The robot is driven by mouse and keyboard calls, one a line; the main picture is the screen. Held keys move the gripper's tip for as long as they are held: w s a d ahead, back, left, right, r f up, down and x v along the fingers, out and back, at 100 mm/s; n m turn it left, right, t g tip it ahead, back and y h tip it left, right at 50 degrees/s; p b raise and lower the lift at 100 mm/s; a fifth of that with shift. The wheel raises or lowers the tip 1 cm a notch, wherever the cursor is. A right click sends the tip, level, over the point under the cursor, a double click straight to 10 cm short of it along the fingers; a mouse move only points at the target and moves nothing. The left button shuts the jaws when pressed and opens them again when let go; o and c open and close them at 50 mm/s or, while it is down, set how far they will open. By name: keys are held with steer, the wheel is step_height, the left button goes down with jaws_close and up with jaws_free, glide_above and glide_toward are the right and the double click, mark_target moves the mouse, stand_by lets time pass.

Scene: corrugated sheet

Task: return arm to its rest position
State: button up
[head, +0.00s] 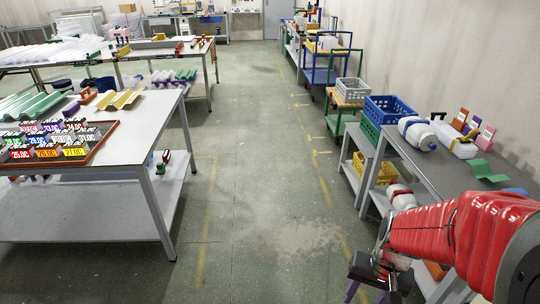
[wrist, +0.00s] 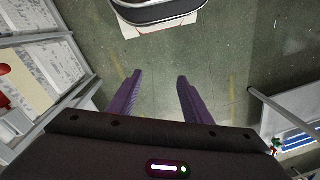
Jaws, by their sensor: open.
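My arm, in a red ribbed sleeve, reaches in from the lower right of the head view and bends down beside the right-hand bench. My gripper (head: 372,278) hangs low at its end, over the floor. In the wrist view my gripper (wrist: 156,90) shows two purple fingers spread apart, with bare green-grey floor between and beyond them. Nothing is between the fingers. The lower ends of the fingers are hard to make out in the head view.
A right-hand bench (head: 440,172) with bottles, boxes and a blue crate (head: 388,110) stands close to my arm. A left table (head: 150,135) holds a tray of numbered blocks. Trolleys line the right wall. The aisle floor (head: 255,150) between is clear.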

steer(key=s+a+r+n+t, duration=0.2)
steer(key=a+r, duration=0.1)
steer(key=r, duration=0.6)
steer(key=s+a+r+n+t, duration=0.2)
steer(key=a+r+t, duration=0.1)
steer(key=r, duration=0.7)
steer(key=shift+a+r+h, duration=0.25)
steer(key=shift+a+h, duration=0.15)
steer(key=shift+a, duration=0.1)
steer(key=shift+s, duration=0.1)
